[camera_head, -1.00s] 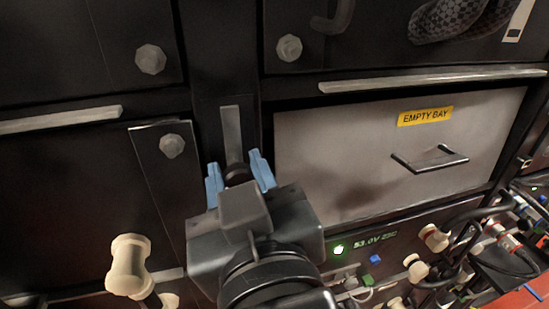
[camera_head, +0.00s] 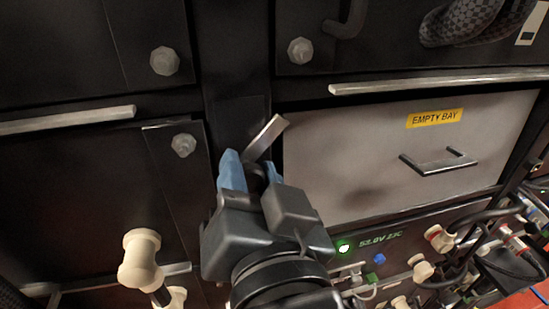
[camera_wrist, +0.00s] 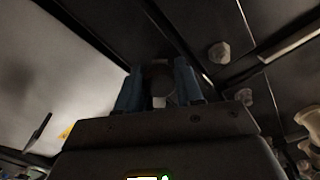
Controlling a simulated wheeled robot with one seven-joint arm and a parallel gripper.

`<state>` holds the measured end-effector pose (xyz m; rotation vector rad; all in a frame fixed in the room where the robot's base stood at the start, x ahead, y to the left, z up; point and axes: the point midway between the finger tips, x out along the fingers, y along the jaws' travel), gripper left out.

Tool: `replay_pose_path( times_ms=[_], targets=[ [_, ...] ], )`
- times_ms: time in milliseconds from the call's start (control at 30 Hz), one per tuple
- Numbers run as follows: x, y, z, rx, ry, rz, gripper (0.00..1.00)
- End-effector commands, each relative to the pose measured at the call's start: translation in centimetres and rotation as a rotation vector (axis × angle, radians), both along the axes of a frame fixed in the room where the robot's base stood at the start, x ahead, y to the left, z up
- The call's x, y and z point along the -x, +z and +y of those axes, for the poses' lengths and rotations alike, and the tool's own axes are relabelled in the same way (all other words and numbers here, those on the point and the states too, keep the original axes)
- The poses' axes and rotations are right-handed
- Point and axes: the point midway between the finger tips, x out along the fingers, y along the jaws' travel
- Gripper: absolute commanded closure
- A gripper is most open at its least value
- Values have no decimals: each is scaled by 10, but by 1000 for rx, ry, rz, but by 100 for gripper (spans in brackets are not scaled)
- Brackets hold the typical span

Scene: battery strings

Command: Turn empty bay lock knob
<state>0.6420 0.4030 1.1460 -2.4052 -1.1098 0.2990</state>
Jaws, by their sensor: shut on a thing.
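The empty bay panel (camera_head: 370,150) is light grey, with a yellow EMPTY BAY label (camera_head: 435,118) and a dark handle (camera_head: 438,163). The lock knob's flat grey metal bar (camera_head: 266,137) is on the dark post at the panel's left edge and tilts up to the right. My gripper (camera_head: 252,178), with blue fingertips, is shut on the dark knob (camera_head: 257,181) at the bar's lower end. The wrist view shows the fingers (camera_wrist: 160,88) on both sides of the round dark knob (camera_wrist: 158,77). My gripper partly hides the knob in the head view.
Cream connectors (camera_head: 141,258) stand out at the lower left. A lit module reading 53.0V (camera_head: 385,240), with cables and plugs (camera_head: 440,238), lies below the panel. Hexagonal bolts (camera_head: 165,61) and metal rails (camera_head: 65,120) stand out nearby.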

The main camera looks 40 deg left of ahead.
Motion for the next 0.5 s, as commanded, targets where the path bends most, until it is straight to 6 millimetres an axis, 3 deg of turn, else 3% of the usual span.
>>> replay_pose_path(
  times_ms=[500],
  targets=[
    [-2, 2, -1, -315, -3, 368, 94]
  ],
)
